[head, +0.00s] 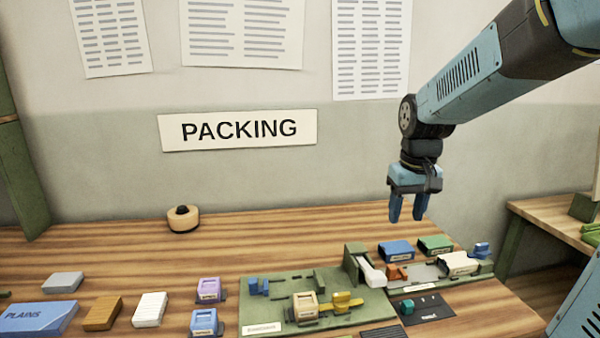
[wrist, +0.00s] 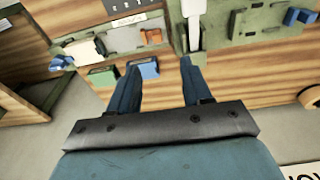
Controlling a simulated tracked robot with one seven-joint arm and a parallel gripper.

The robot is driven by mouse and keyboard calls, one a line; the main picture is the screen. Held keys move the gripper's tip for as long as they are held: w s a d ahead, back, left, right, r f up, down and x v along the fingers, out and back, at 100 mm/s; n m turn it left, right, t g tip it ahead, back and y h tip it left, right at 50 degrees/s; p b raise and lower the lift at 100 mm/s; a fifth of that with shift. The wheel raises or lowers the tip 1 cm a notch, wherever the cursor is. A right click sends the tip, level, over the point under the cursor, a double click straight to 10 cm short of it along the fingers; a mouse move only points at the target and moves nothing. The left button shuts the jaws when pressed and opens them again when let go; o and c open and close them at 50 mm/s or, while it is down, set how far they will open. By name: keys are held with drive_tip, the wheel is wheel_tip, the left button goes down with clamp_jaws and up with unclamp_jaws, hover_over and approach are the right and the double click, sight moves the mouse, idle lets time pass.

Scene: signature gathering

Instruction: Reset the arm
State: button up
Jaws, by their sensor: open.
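My gripper (head: 407,207) hangs from my blue arm in the head view, fingers pointing down, above the back right part of the wooden bench. Its two blue fingers are apart with nothing between them. In the wrist view the gripper (wrist: 160,85) also shows open and empty, with the bench and green boards beyond the fingertips. The fingers touch nothing that I can see.
Below on the bench (head: 225,248) are a green board (head: 345,321) with small parts, a blue block (head: 396,251) and a green block (head: 434,245). A round tan object (head: 183,219) stands at the back. A "PACKING" sign (head: 238,130) hangs on the wall. Air around the gripper is clear.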

drive_tip(key=s+r+t, duration=0.2)
drive_tip(key=s, duration=0.5)
drive_tip(key=s+r+m+t, duration=0.1)
drive_tip(key=s+r+t, duration=0.1)
drive_tip(key=s, duration=0.6)
drive_tip(key=shift+a+r, duration=0.25)
drive_tip(key=shift+r, duration=0.1)
idle(2.1)
drive_tip(key=shift+c, duration=1)
drive_tip(key=shift+s, duration=0.1)
